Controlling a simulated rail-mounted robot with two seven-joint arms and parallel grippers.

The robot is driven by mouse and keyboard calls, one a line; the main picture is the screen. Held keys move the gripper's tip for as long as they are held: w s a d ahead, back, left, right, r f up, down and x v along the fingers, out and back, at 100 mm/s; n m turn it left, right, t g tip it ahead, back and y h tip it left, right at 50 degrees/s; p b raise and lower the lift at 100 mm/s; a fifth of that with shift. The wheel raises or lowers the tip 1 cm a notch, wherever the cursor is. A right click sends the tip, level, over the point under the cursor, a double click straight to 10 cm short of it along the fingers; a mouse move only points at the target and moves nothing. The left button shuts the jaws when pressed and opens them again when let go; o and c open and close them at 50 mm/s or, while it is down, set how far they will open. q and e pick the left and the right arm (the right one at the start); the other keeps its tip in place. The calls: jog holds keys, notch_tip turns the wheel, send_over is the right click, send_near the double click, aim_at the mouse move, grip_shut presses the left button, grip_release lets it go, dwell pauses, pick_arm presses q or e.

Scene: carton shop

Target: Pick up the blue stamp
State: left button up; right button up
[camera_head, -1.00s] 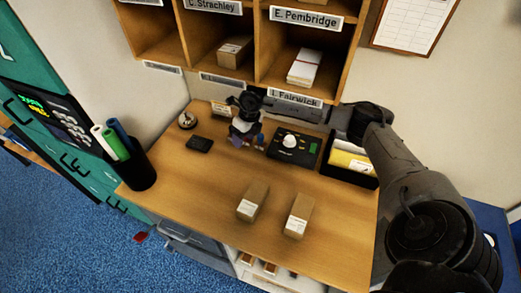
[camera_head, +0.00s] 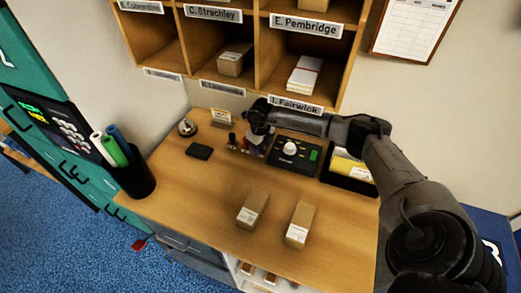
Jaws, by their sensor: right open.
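My right gripper (camera_head: 251,151) reaches in from the right and points down at the back of the wooden counter, among small stamps. It is open. A small dark-handled stamp (camera_head: 232,140) stands just left of it. Blue and red bits show close around the fingers, too small and partly covered to tell which is the blue stamp or whether it lies between the fingers. My left gripper is not in view.
A black ink pad (camera_head: 199,151) and a bell (camera_head: 187,127) are to the left. A black scale-like device (camera_head: 294,152) and a black tray (camera_head: 350,176) stand to the right. Two cartons (camera_head: 253,209) (camera_head: 299,224) lie in front. Pigeonholes (camera_head: 262,60) rise behind.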

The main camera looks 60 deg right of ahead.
jog(key=shift+f, duration=0.15)
jog(key=shift+c, duration=0.5)
jog(key=c, duration=0.9)
jog(key=shift+c, duration=0.2)
jog(key=shift+a+r, duration=0.2)
jog(key=shift+r, duration=0.45)
notch_tip(320, 180, up, 6)
jog(key=a+b, duration=0.1)
jog(key=s+a+b, duration=0.1)
jog(key=s+a, duration=0.2)
jog(key=a, duration=1.5)
jog(key=shift+a+f+b, duration=0.15)
jog(key=shift+a+b, duration=0.05)
jog(key=shift+b, duration=0.15)
jog(key=shift+s, duration=0.1)
